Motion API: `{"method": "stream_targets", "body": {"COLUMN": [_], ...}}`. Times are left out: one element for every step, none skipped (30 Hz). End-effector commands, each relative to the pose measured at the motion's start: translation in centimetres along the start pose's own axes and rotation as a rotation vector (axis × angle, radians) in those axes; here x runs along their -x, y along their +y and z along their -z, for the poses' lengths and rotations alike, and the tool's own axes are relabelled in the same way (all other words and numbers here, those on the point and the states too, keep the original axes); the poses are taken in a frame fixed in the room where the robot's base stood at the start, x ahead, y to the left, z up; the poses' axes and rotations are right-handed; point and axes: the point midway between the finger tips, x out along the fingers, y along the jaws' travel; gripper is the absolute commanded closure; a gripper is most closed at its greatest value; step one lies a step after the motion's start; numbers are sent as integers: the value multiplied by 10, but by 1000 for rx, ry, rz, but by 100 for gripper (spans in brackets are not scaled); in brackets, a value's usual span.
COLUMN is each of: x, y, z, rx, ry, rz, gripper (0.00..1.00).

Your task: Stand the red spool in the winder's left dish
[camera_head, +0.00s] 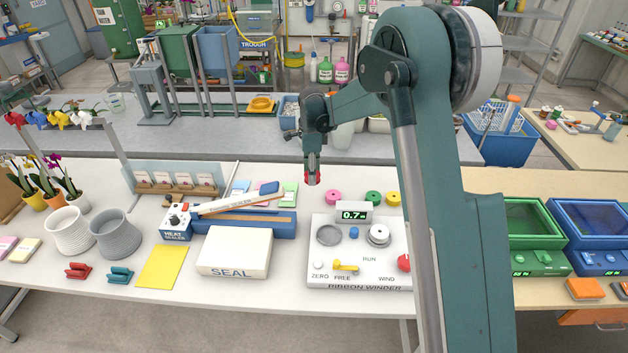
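The ribbon winder (320,270) is a pale box on the white table with a display reading 0.7. Its left dish (329,235) is a round grey recess and looks empty. A metal round piece (378,236) sits on its right side. My gripper (312,176) points down above and behind the winder, higher than the left dish. Red shows at its fingertips, on both sides of the near finger; it appears to be the red spool (307,178), held between the fingers and mostly hidden. No other red spool shows on the table.
A small blue knob (354,232) stands between the dishes. The SEAL box (235,250) and heat sealer (240,222) stand to the left. My arm covers the area right of the winder.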

Motion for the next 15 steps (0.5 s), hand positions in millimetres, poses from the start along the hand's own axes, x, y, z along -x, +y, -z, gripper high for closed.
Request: {"method": "stream_targets", "body": {"x": [0, 1, 1, 2, 2, 3, 4, 5, 6, 7, 9, 11, 12, 14, 16], "y": [1, 1, 3, 4, 6, 8, 11, 14, 19, 23, 27, 33, 38, 44, 52], "z": [0, 0, 1, 1, 1, 2, 3, 4, 5, 6, 7, 8, 10, 11, 13], "rx": [1, 3, 6, 9, 13, 21, 27, 34, 45, 55, 66, 81, 95, 108, 128], "ry": [0, 0, 0, 0, 0, 0, 0, 0, 0, 0, 0, 0, 0, 0, 0], "rz": [0, 0, 0, 0, 0, 0, 0, 0, 0, 0, 0, 0, 0, 0, 0], "gripper": [73, 73, 73, 73, 73, 73, 73, 73, 73, 73, 73, 73, 73, 73, 73]}}
